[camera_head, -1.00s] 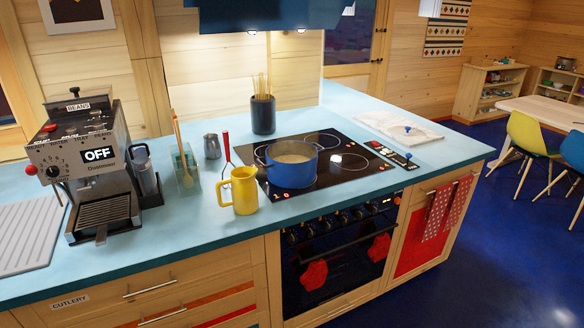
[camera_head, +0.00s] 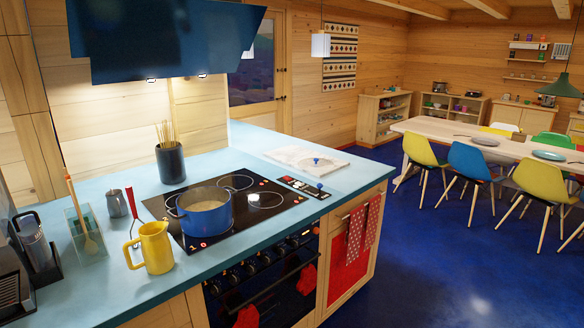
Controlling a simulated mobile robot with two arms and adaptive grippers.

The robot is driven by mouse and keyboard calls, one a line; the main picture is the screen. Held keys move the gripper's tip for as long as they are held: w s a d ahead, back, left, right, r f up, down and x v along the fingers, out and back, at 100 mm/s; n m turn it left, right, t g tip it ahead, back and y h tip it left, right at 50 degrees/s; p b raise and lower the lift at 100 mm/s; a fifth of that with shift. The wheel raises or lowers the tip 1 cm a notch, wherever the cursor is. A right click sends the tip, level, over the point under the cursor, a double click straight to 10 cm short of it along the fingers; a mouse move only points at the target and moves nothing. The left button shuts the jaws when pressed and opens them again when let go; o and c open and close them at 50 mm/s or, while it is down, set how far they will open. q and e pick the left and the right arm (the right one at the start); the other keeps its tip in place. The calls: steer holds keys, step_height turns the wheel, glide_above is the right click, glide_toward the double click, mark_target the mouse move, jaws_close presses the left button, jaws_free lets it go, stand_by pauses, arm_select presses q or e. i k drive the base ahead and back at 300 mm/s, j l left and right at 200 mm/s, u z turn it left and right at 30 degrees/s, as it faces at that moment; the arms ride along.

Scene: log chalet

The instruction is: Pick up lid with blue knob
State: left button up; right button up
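What looks like a lid with a blue knob (camera_head: 316,161) lies on a white board or cloth (camera_head: 287,154) on the blue counter, behind and right of the hob. The lid's disc is pale or clear, and its outline is hard to make out at this size. A blue pot (camera_head: 205,212) without a cover stands on the black hob (camera_head: 263,208), with pale contents inside. Neither of my grippers is in view.
A yellow jug (camera_head: 153,248), a red-handled utensil (camera_head: 131,215), a metal cup (camera_head: 117,203) and a dark utensil pot (camera_head: 171,163) stand on the counter (camera_head: 100,285). The hood (camera_head: 165,40) hangs above. The floor (camera_head: 430,240) right of the counter is clear; chairs and a table (camera_head: 480,140) stand beyond.

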mark_target(311, 164)
steer(key=i+l+u, duration=0.8)
steer(key=k+l, duration=0.05)
